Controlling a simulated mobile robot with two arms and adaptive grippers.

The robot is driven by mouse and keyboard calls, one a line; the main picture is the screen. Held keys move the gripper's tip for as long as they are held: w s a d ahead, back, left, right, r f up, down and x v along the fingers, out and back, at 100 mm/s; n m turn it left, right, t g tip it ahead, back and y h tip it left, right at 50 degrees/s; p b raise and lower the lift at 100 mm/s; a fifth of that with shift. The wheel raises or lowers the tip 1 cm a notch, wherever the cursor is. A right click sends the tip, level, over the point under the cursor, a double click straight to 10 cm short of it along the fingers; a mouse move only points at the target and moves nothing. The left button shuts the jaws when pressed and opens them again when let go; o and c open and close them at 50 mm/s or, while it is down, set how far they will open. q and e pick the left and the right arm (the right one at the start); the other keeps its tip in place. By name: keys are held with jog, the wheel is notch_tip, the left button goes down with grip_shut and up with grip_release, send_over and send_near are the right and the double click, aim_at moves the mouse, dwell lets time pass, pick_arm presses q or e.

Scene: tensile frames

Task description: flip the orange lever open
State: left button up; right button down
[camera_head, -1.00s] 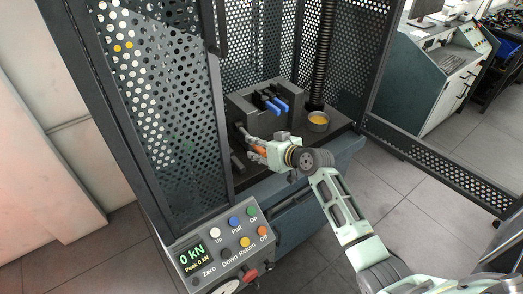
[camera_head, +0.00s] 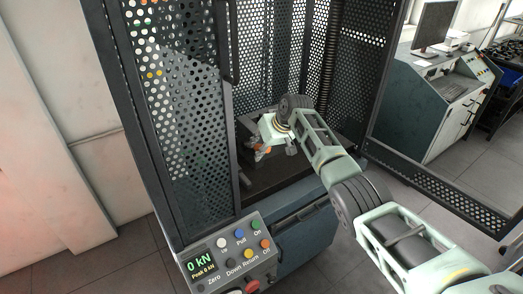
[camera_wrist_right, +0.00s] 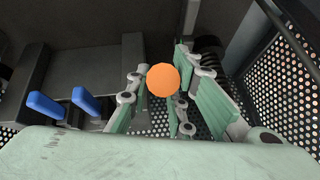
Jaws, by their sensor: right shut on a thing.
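The orange lever shows in the right wrist view as a round orange end (camera_wrist_right: 163,80) between the green-padded fingers of my right gripper (camera_wrist_right: 160,95). In the head view a small piece of the orange lever (camera_head: 263,151) shows at the fingers of my right gripper (camera_head: 258,154), inside the cage. This gripper is shut on the lever. Its body and wrist hide most of the lever and its mount. Two blue levers, one (camera_wrist_right: 46,106) and another (camera_wrist_right: 86,101), stand left of the gripper in the wrist view. My left gripper is out of view.
A perforated cage (camera_head: 185,110) encloses the machine; its door (camera_head: 435,185) stands open at the right. A control panel (camera_head: 228,252) reading 0 kN is at the front. My right arm reaches in through the opening. A console (camera_head: 435,100) stands beyond.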

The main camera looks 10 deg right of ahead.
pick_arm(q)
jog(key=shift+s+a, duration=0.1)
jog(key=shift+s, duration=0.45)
pick_arm(e)
jog(key=shift+w+d+r, duration=0.1)
jog(key=shift+w+r, duration=0.1)
jog(key=shift+r, duration=0.1)
jog(key=c, duration=1.9)
grip_release()
jog(key=shift+o, duration=1.4)
jog(key=shift+f, duration=0.15)
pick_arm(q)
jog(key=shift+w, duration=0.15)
pick_arm(e)
jog(key=v, duration=1.2)
jog(key=shift+w, duration=0.2)
